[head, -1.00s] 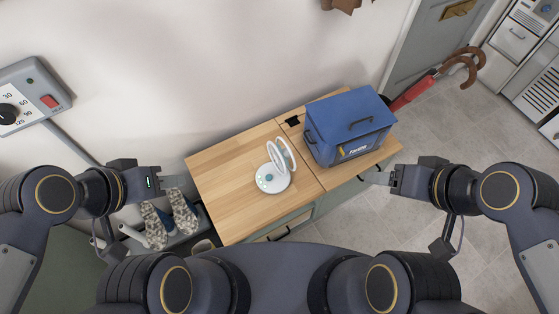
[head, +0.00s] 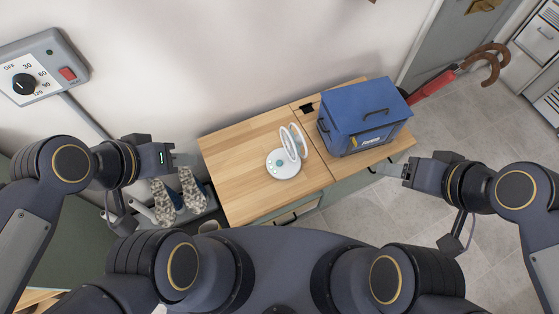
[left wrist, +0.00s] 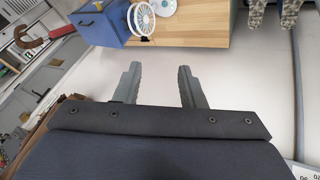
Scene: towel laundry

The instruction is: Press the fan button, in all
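A small white fan stands on the wooden cabinet top; its round base (head: 284,164) has a teal button (head: 279,163) on it, and its ring-shaped head (head: 293,141) tilts up. The fan's ring (left wrist: 142,18) also shows at the top of the left wrist view. My left gripper (head: 184,159) is left of the cabinet, apart from the fan. In the left wrist view its two fingers (left wrist: 158,78) are spread with nothing between them. My right gripper (head: 378,167) is by the cabinet's right front edge, below the blue box; its finger gap is not clear.
A blue lidded box (head: 363,116) stands right of the fan on the wooden cabinet top (head: 235,165). Camouflage-patterned shoes (head: 192,188) sit on a rack left of the cabinet. A grey timer box (head: 40,68) is on the wall. A red umbrella (head: 432,87) leans behind the blue box.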

